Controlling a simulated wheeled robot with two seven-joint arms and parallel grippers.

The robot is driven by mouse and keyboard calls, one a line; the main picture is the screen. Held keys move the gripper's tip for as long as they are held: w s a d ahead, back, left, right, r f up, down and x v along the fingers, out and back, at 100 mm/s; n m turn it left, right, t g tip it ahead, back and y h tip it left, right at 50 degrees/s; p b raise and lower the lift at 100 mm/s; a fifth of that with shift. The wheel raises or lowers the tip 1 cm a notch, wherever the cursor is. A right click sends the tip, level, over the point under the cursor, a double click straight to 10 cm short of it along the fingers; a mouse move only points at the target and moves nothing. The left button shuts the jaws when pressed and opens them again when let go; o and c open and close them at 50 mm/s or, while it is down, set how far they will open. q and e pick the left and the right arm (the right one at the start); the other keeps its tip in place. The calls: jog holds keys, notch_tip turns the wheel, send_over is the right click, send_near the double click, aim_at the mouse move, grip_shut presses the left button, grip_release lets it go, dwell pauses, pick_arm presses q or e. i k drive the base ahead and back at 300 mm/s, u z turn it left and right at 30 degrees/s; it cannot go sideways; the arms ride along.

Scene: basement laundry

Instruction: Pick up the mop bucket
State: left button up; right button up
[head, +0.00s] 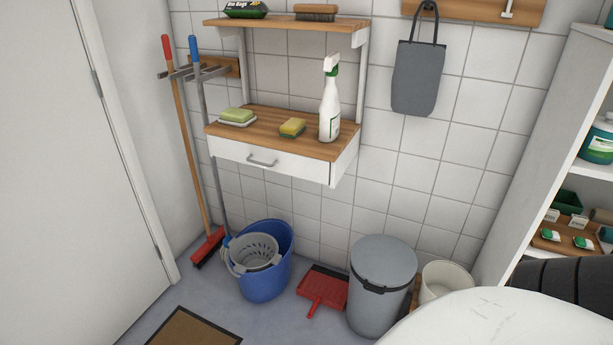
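The blue mop bucket (265,283) stands on the floor near the tiled wall, below the wall shelf. A grey wringer basket (254,252) sits in its top, toward the left. A mop with a grey handle and a blue grip (194,50) leans on the wall holder; its lower end is beside the left of the bucket. Neither of my grippers shows in the head view.
A red dustpan (323,290) and a grey lidded bin (381,285) stand right of the bucket. A red broom (208,248) leans at the left. A brown mat (195,328) lies in front. The wooden shelf with a drawer (262,160) overhangs the bucket area.

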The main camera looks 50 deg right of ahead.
aim_at(262, 253)
jog(key=z, duration=0.8)
jog(key=i, duration=2.35)
jog(key=z, duration=0.5)
